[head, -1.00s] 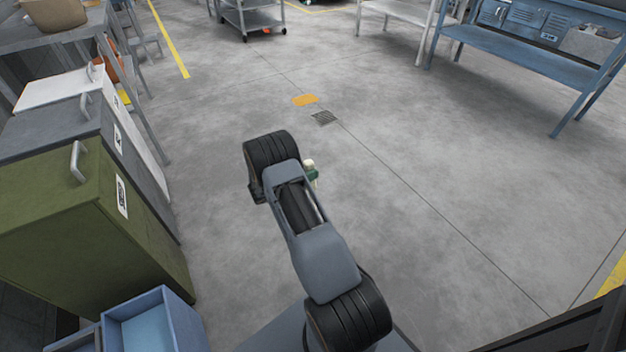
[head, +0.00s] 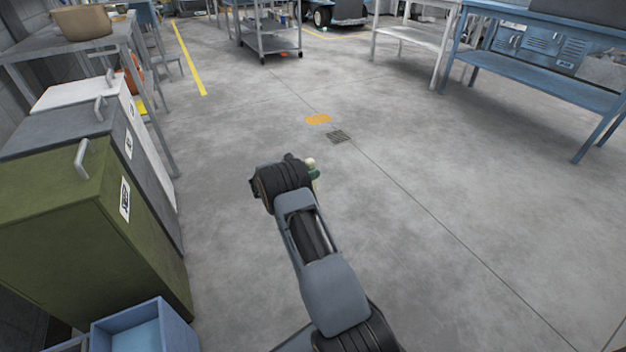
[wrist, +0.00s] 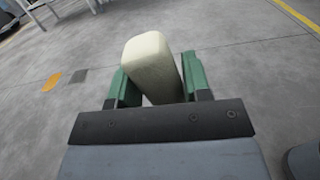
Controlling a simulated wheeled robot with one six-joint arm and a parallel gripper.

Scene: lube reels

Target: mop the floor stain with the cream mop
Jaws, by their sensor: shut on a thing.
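The cream mop (wrist: 153,65), a pale block, is held between the green fingers of my gripper (wrist: 158,86) in the wrist view. In the head view a bit of the cream mop (head: 310,162) shows beside the end of my arm, above a green finger; the rest is hidden behind the arm. An orange stain (head: 318,119) lies flat on the grey floor beyond my gripper. It also shows at the left of the wrist view (wrist: 52,82). The mop appears clear of the stain.
A dark floor grate (head: 338,136) lies just right of the stain. Green, grey and white cabinets (head: 75,200) and a blue bin (head: 145,330) stand at left. A grey cart (head: 270,42) and a blue bench (head: 540,75) stand farther back. The middle floor is clear.

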